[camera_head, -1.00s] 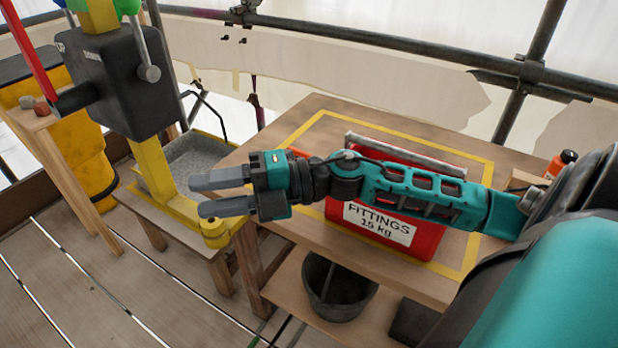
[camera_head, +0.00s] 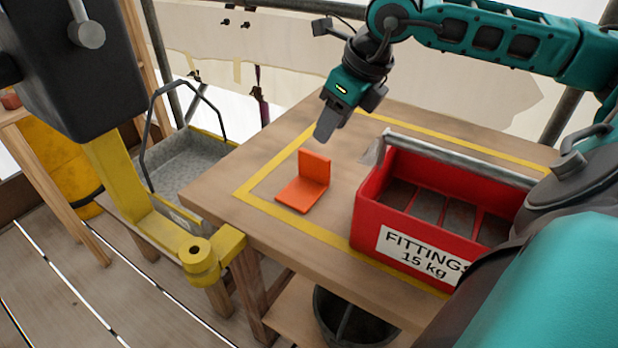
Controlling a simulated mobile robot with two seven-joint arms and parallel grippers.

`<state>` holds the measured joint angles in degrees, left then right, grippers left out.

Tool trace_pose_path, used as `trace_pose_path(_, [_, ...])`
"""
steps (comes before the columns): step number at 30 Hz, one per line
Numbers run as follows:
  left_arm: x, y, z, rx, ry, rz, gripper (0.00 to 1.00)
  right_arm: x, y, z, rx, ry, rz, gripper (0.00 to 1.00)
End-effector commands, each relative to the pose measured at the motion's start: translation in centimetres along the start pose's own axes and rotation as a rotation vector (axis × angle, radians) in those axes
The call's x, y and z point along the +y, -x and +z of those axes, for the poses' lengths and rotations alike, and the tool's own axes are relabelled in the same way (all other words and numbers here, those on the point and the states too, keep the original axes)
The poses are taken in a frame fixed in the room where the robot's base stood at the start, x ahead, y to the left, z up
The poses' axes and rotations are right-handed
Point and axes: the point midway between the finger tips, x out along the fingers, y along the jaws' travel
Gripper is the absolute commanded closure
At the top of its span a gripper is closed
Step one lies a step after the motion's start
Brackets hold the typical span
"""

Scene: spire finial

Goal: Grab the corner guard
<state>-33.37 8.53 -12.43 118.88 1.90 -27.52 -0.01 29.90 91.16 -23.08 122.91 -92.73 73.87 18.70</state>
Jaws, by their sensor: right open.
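The orange corner guard (camera_head: 303,187) is an L-shaped piece on the wooden table, inside the yellow taped outline. One flange lies flat and the other stands upright at its back right. My right gripper (camera_head: 327,128) hangs above and just behind it, fingers pointing down, apart from it and empty. The fingers overlap in this view, so their gap is hard to see; the jaws are open. My left gripper is not in view.
A red fittings box (camera_head: 400,240) with a grey top bar stands close to the right of the guard. A grey metal tray (camera_head: 180,165) and a yellow post (camera_head: 135,190) are left of the table (camera_head: 230,185). A dark bucket (camera_head: 345,318) is below.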

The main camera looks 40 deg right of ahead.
Motion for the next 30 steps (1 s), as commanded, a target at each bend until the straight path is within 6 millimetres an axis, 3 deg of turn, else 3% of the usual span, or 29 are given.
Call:
trace_pose_path(9, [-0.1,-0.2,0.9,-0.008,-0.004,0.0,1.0,0.1,-5.7,0.0,0.0,-0.001,0.007,0.57])
trace_pose_path(16, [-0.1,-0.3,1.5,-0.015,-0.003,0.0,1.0,-0.1,-7.5,0.0,0.001,-0.002,0.006,0.57])
trace_pose_path(24, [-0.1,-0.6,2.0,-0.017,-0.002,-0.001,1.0,-0.5,-11.3,0.2,-0.001,-0.001,0.006,0.57])
trace_pose_path(30, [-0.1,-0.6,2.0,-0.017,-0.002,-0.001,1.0,-0.6,-11.9,0.2,-0.001,0.0,0.004,0.57])
